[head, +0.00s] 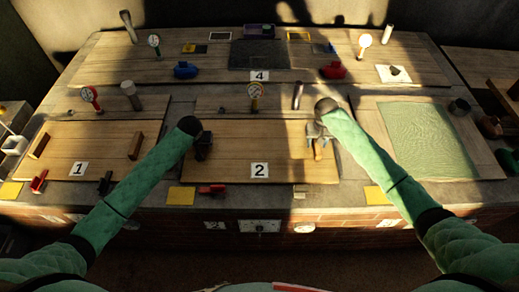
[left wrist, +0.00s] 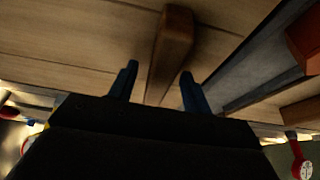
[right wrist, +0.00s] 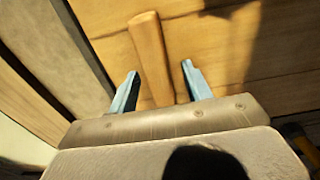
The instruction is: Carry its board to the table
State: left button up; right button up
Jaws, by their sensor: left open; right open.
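A wooden board marked 2 (head: 235,150) lies flat in the middle of the near bench, with a wooden handle at each end. My left gripper (head: 203,150) is open over its left end. In the left wrist view, the left handle (left wrist: 173,48) stands between the spread fingers, with gaps on both sides. My right gripper (head: 318,138) is open over the right end. In the right wrist view, the right handle (right wrist: 150,55) lies between the open fingers, closer to the left one. In the head view my left gripper mostly hides the left handle.
A board marked 1 (head: 95,140) with two handles lies to the left. A board with a green cloth (head: 425,138) lies to the right. Dials and cylinders stand behind. Red clips and yellow squares (head: 181,196) line the front edge. Board 4 (head: 215,70) is at the back.

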pick_arm(q)
jog(key=shift+w+f, duration=0.15)
jog(key=shift+f, duration=0.1)
pick_arm(e)
jog(key=shift+f, duration=0.3)
pick_arm(q)
jog(key=shift+c, duration=0.4)
pick_arm(e)
jog(key=shift+c, duration=0.4)
pick_arm(q)
grip_shut()
pick_arm(e)
grip_shut()
pick_arm(q)
jog(key=shift+r, duration=0.15)
pick_arm(e)
jog(key=shift+r, duration=0.1)
